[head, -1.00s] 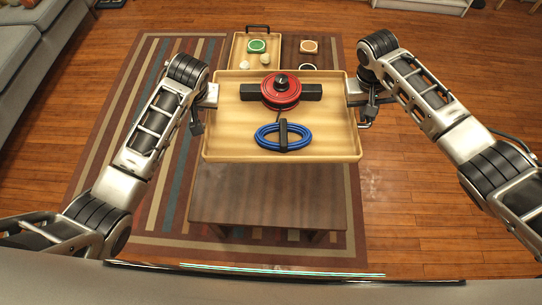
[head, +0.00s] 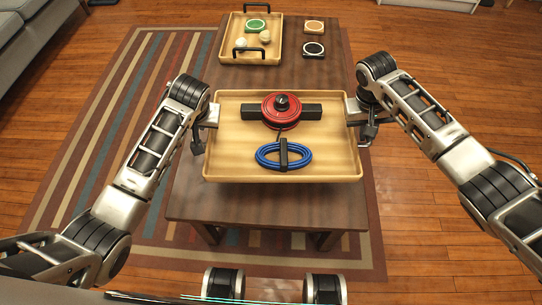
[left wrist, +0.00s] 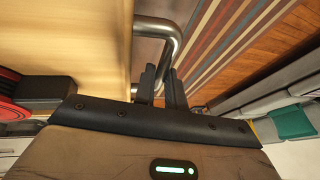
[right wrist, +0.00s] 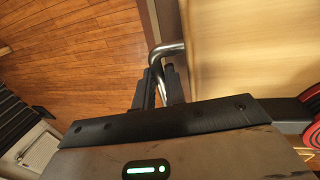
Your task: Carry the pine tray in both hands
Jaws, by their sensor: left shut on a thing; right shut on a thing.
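The pine tray (head: 225,150) is level over the low table's near half. I cannot tell whether its underside touches the tabletop. A red round reel (head: 268,110) with a black bar and knob lies at its back, and a blue coiled cable (head: 262,160) with a black strap at its front. My left gripper (head: 203,128) is shut on the left metal handle, which also shows in the left wrist view (left wrist: 172,38). My right gripper (head: 364,122) is shut on the right handle, which also shows in the right wrist view (right wrist: 155,52).
The dark wooden table (head: 190,195) stands on a striped rug (head: 95,150). At its far end is another tray (head: 228,52) with black handles, a green dish (head: 255,26) and pale round items. Two coasters (head: 314,49) lie beside it. A grey sofa (head: 30,40) is far left.

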